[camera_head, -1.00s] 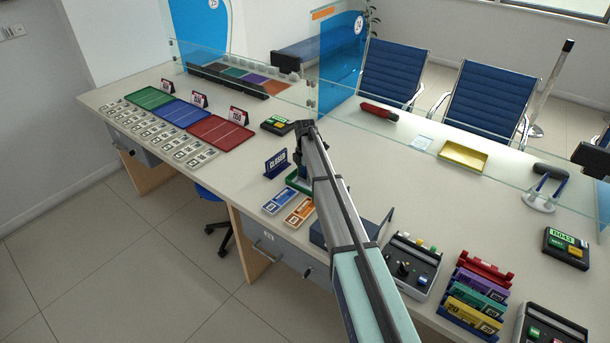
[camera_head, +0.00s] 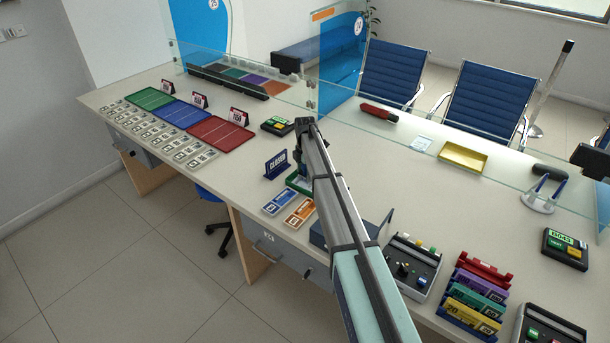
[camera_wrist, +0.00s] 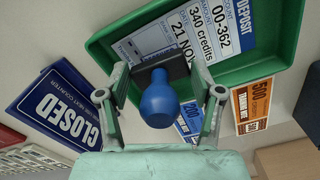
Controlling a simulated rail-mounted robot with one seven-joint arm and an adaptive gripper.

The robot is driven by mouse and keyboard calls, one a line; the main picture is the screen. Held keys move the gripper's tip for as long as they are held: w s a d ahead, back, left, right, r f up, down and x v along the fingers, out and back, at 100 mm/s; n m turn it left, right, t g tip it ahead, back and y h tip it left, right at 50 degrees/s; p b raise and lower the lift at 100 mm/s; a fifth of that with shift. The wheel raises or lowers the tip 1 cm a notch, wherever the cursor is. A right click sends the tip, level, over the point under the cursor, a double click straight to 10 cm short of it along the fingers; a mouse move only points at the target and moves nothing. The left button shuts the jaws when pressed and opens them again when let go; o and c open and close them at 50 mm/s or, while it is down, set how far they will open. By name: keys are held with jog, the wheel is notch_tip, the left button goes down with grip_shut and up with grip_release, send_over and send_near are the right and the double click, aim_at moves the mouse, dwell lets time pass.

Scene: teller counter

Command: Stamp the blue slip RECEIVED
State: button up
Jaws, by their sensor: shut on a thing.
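My gripper (camera_wrist: 164,92) is shut on a stamp with a round blue handle (camera_wrist: 158,103) and a dark block (camera_wrist: 162,68). The slip (camera_wrist: 178,38) lies in a green tray (camera_wrist: 262,68); it is white with a blue DEPOSIT header and reads 340 credits. The stamp's block overlaps the slip's lower part in the wrist view; I cannot tell whether they touch. In the head view my gripper (camera_head: 302,158) is at the green tray (camera_head: 292,184), and my arm hides much of the tray, the slip and the stamp.
A blue CLOSED sign (camera_wrist: 60,108) stands left of the tray. Blue (camera_head: 279,202) and orange (camera_head: 299,212) note cards lie in front of it. A glass screen (camera_head: 420,150) runs along the counter.

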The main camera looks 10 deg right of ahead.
jog(key=shift+r+p, duration=0.8)
jog(key=shift+r, duration=1.8)
jog(key=shift+a, duration=0.1)
